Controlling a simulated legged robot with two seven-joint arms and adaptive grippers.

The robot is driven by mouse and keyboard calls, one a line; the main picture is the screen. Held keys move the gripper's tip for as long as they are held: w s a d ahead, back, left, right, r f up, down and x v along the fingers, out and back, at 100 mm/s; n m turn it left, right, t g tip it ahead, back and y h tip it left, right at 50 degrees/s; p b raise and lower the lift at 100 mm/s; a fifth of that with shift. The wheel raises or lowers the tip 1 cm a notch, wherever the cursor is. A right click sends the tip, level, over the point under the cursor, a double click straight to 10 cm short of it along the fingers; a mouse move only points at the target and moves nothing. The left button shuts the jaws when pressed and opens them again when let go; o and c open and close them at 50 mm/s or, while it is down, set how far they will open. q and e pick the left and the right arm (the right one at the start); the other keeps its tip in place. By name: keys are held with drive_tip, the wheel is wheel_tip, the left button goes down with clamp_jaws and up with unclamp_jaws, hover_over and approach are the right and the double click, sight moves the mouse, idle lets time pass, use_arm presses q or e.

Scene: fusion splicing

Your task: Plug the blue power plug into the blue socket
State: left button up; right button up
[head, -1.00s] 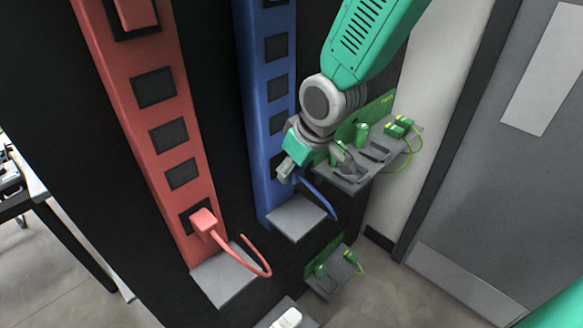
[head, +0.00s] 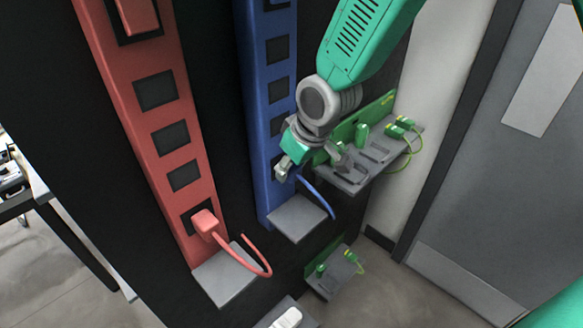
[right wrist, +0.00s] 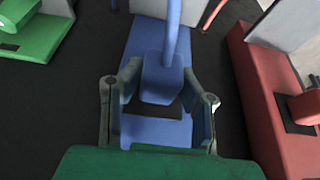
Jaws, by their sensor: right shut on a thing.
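The blue power plug (right wrist: 160,82) shows in the right wrist view between the two fingers of my right gripper (right wrist: 160,100), which is shut on it. Its blue cable (right wrist: 173,28) runs up and away there, and hangs beside the gripper in the head view (head: 318,196). The plug sits over a dark blue-strip socket (right wrist: 168,109), partly covering it; I cannot tell how deep it is seated. In the head view my right gripper (head: 284,170) is at the lower part of the blue strip (head: 257,130) and hides the plug. My left gripper is out of view.
A grey shelf (head: 298,220) juts out below the blue strip. The red strip (head: 130,100) with a red plug (head: 205,222) stands to the left. A grey shelf with green parts (head: 355,175) is close to the right of my gripper.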

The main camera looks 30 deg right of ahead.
drive_tip(key=shift+w, duration=0.1)
drive_tip(key=o, duration=1.2)
drive_tip(key=shift+c, duration=0.2)
drive_tip(key=shift+r, duration=0.3)
drive_tip(key=v, duration=1.1)
drive_tip(key=shift+d+r, duration=0.1)
